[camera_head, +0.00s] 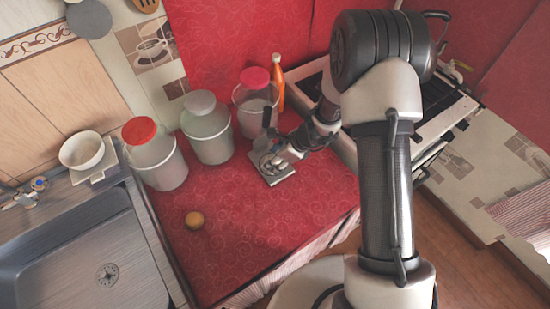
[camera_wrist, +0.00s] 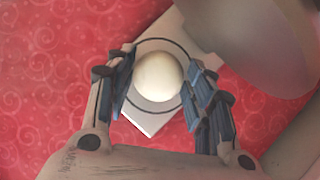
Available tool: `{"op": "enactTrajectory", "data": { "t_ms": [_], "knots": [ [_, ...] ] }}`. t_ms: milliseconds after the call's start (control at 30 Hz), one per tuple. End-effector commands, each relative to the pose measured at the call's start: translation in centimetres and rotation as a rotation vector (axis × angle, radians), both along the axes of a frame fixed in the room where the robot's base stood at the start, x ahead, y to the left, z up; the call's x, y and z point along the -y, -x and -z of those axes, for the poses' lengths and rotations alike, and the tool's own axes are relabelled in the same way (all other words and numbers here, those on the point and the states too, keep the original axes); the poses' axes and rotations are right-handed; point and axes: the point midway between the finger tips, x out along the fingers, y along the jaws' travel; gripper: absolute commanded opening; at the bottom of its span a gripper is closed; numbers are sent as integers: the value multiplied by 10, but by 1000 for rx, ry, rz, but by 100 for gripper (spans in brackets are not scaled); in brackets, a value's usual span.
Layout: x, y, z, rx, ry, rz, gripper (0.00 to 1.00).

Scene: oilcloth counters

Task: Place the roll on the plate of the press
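A smooth cream ball (camera_wrist: 158,77), which looks like the roll, lies between the two fingers of my gripper (camera_wrist: 160,84) in the wrist view. Behind it is the pale press plate (camera_wrist: 143,122) with a dark ring. The ball appears roughly centred in that ring. The fingers stand about a ball's width apart; whether they press on it, and whether the ball touches the plate, I cannot tell. In the head view my gripper (camera_head: 283,157) is low over the press (camera_head: 279,180), which has a dark upright handle (camera_head: 267,117). The gripper hides most of the plate there.
A small tan ball (camera_head: 195,220) lies alone on the red counter (camera_head: 245,255). Lidded canisters (camera_head: 160,163) and an orange bottle (camera_head: 278,82) stand along the back. A sink (camera_head: 95,265) and white bowl (camera_head: 82,150) are left; a stove (camera_head: 440,120) is right. The counter's front is clear.

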Motion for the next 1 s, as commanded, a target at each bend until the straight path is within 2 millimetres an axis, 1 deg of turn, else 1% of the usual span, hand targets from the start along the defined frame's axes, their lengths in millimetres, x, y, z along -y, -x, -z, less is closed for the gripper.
{"op": "enactTrajectory", "data": {
  "t_ms": [33, 233, 533, 633, 767, 1000],
  "knots": [
    [0, 0, 0, 0, 0, 0, 54],
    [0, 0, -1, 0, 0, 0, 67],
    [0, 0, -1, 0, 0, 0, 67],
    [0, 0, -5, 0, 0, 0, 67],
    [9, 2, -23, 3, -1, 2, 67],
    [34, 12, -71, 3, -1, 4, 67]
  ]
}}
